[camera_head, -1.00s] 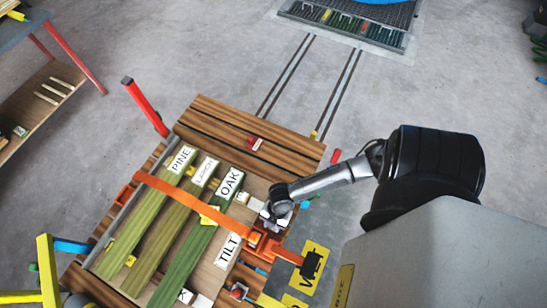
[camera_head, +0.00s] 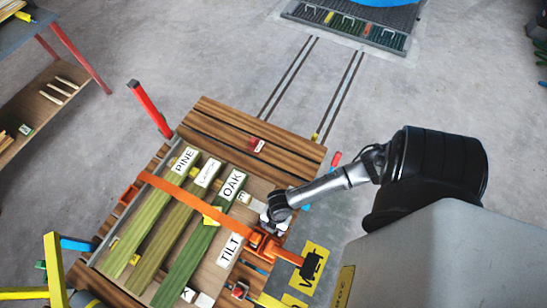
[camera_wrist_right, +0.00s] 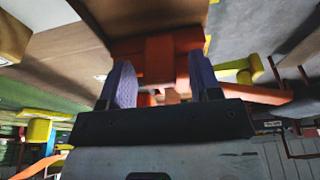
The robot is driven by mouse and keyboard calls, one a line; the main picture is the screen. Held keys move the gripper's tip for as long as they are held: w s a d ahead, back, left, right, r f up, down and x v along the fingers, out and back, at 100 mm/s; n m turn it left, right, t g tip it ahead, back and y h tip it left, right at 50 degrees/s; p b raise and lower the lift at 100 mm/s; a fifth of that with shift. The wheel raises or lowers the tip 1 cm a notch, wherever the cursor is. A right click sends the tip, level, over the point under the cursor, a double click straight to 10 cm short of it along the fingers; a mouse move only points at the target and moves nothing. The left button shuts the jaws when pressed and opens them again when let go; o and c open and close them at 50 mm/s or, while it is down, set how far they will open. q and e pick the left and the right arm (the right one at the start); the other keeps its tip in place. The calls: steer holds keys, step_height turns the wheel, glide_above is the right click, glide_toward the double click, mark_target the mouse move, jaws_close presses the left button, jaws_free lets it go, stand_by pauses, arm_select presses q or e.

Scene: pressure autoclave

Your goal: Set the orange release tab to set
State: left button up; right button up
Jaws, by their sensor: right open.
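An orange ratchet (camera_head: 262,244) sits at the right end of an orange strap (camera_head: 172,189), which crosses the boards on the wooden bed. Its lever runs right to a black grip (camera_head: 313,264). My right gripper (camera_head: 270,226) is just above the ratchet and hides part of it. In the right wrist view my right gripper (camera_wrist_right: 160,85) has its two purple fingers apart, with an orange block of the ratchet (camera_wrist_right: 158,55) showing between and beyond them. I cannot tell the release tab from the rest of the ratchet, or whether the fingers touch it. My left gripper is not in view.
Boards labelled PINE, LARCH and OAK (camera_head: 205,240) lie under the strap. A TILT label (camera_head: 230,249) is left of the ratchet. A red post (camera_head: 149,108) stands at the bed's far left. A grey cabinet (camera_head: 440,255) fills the lower right.

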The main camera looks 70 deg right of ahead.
steer(key=shift+r, duration=0.1)
steer(key=p+v, duration=0.2)
steer(key=v, duration=1.1)
steer(key=shift+r, duration=0.35)
steer(key=shift+d, duration=0.1)
